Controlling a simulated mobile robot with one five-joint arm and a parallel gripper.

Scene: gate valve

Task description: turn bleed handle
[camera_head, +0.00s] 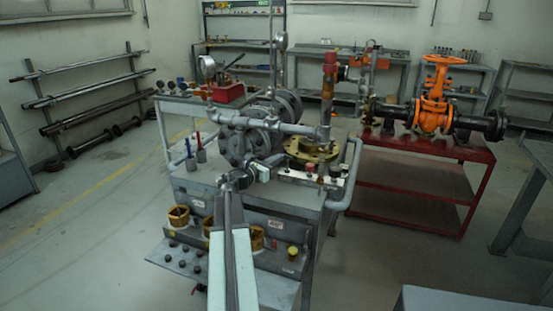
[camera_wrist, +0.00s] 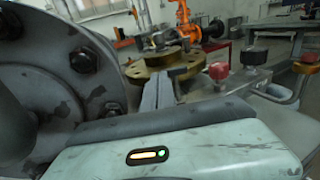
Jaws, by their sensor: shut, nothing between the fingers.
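My gripper (camera_head: 265,166) is shut and empty above the cart top, in front of the large grey flanged valve body (camera_head: 237,142). In the wrist view my gripper (camera_wrist: 161,78) points toward a brass flange (camera_wrist: 150,68). To its right is a red knob (camera_wrist: 217,71) on a small block, apart from the fingers; the same knob shows in the head view (camera_head: 310,168). A dark knob (camera_wrist: 253,57) and another red knob (camera_wrist: 308,60) stand farther right. I cannot tell which of these is the bleed handle.
An orange gate valve (camera_head: 436,100) stands on a red table (camera_head: 425,165) behind right.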

